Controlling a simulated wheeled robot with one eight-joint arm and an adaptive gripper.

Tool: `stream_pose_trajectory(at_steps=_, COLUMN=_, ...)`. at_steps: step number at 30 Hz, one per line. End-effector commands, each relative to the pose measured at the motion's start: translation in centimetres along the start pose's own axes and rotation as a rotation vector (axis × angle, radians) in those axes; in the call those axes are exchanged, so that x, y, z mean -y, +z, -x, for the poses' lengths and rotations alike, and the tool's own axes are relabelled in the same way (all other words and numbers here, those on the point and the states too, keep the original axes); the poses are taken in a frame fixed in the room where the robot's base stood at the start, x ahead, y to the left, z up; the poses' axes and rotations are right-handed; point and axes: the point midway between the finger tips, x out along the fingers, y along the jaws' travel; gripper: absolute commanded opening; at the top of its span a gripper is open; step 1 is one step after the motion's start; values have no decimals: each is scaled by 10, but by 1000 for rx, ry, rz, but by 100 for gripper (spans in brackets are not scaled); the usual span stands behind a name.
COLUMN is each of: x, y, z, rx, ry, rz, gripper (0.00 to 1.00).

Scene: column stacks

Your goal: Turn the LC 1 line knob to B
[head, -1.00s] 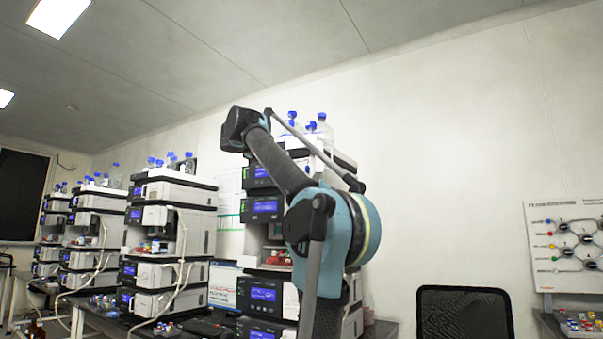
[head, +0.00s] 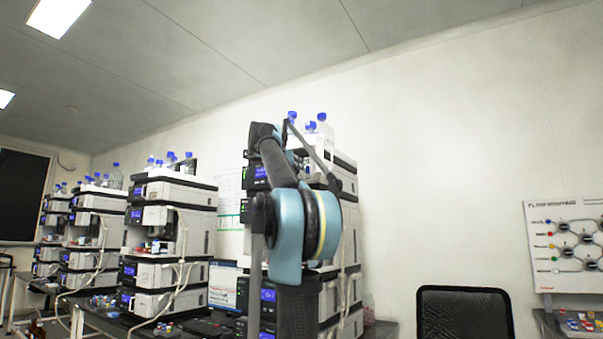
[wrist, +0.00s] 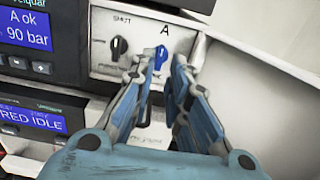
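In the wrist view a pale panel carries a blue knob (wrist: 161,56) below a printed letter A. I take it for the line knob, but no LC 1 label is readable. My gripper (wrist: 167,60) is open, its two blue-grey fingers reaching up toward the blue knob, one to each side. Contact cannot be told. The fingers hide the panel below and right of it, and no B mark shows. In the head view my arm covers the near instrument stack (head: 347,215) and the gripper is hidden.
A black knob (wrist: 119,47) marked SHUT sits left of the blue one. A display (wrist: 30,30) reads "A ok 90 bar". In the head view, more instrument stacks (head: 172,238) stand left, a black chair (head: 464,314) right, and a wall board with several knobs (head: 568,245) far right.

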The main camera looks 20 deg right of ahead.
Motion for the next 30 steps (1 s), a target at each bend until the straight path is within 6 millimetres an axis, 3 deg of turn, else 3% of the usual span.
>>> stream_pose_trajectory(at_steps=6, x=0, y=0, z=-32, rx=0, ry=-3, rz=0, gripper=16)
stream_pose_trajectory(at_steps=12, x=0, y=0, z=-47, rx=0, ry=-1, rz=0, gripper=16)
stream_pose_trajectory(at_steps=22, x=0, y=0, z=-50, rx=0, ry=0, rz=0, gripper=16)
stream_pose_trajectory(at_steps=24, x=0, y=0, z=-50, rx=0, ry=0, rz=0, gripper=2)
stream_pose_trajectory(at_steps=25, x=0, y=0, z=-49, rx=0, ry=0, rz=0, gripper=0)
stream_pose_trajectory(at_steps=30, x=-3, y=0, z=-46, rx=0, ry=1, rz=0, gripper=0)
